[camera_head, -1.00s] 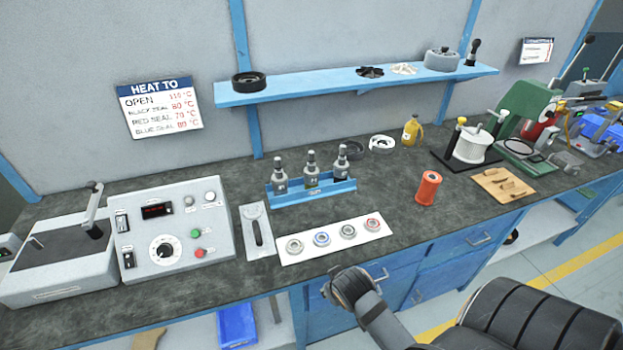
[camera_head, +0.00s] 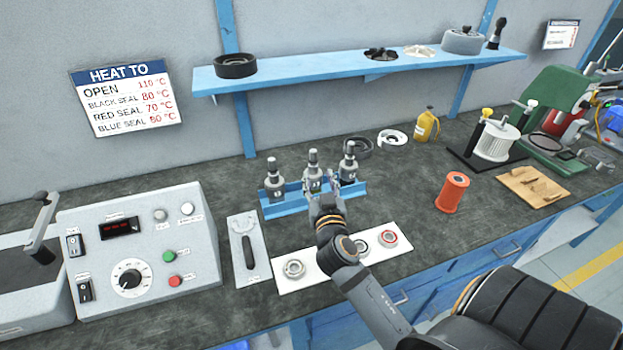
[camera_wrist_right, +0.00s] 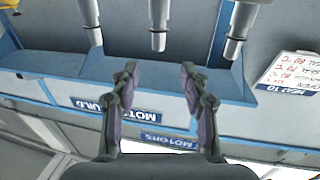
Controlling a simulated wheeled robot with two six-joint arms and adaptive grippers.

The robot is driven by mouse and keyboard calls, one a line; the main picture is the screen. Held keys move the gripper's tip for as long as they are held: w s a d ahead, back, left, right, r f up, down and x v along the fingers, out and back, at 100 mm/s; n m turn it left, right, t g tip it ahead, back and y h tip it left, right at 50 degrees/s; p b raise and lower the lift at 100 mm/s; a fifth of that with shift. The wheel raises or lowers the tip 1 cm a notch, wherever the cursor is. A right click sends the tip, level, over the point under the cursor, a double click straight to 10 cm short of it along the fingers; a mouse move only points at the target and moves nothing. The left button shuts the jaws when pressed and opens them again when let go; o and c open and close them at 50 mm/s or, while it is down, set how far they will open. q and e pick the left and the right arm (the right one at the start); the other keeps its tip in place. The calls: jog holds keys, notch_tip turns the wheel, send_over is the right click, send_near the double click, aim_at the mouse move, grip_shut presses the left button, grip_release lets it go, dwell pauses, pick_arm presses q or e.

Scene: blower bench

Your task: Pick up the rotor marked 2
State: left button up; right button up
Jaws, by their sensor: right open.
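Three grey rotors stand upright in a blue rack (camera_head: 279,209): a left one (camera_head: 274,178), a middle one (camera_head: 313,168) and a right one (camera_head: 348,165). I cannot read their numbers, so I cannot tell which is marked 2. My right gripper (camera_head: 323,198) is in front of the middle rotor and hides its lower part and part of the rack. In the right wrist view my gripper (camera_wrist_right: 159,72) is open with nothing between its fingers; the tip of the middle rotor (camera_wrist_right: 158,28) lies just beyond them. My left gripper is not in view.
A white strip (camera_head: 287,285) with bearings lies under my right arm, one bearing hidden. A grey slotted plate (camera_head: 246,262) and a control box (camera_head: 140,255) are to the left. An orange spool (camera_head: 452,192) stands to the right. A blue shelf (camera_head: 330,75) runs above.

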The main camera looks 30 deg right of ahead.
aim_at(314, 164)
jog(key=w, duration=0.1)
jog(key=w+d+f, duration=0.1)
jog(key=w, duration=0.1)
jog(key=w+d, duration=0.1)
jog(key=w, duration=0.1)
jog(key=shift+w+d+f+p, duration=0.25)
jog(key=shift+f+p, duration=0.05)
jog(key=shift+p, duration=0.1)
jog(key=shift+w+d+f, duration=0.15)
jog(key=shift+w, duration=0.15)
jog(key=shift+w+d, duration=0.15)
jog(key=shift+w, duration=0.1)
jog(key=w, duration=0.1)
jog(key=w+d+p, duration=0.1)
jog(key=w+d+f, duration=0.1)
jog(key=w, duration=0.1)
jog(key=shift+s, duration=0.1)
jog(key=shift+c, duration=0.8)
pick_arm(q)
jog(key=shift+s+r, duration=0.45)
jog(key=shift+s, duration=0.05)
pick_arm(e)
grip_shut()
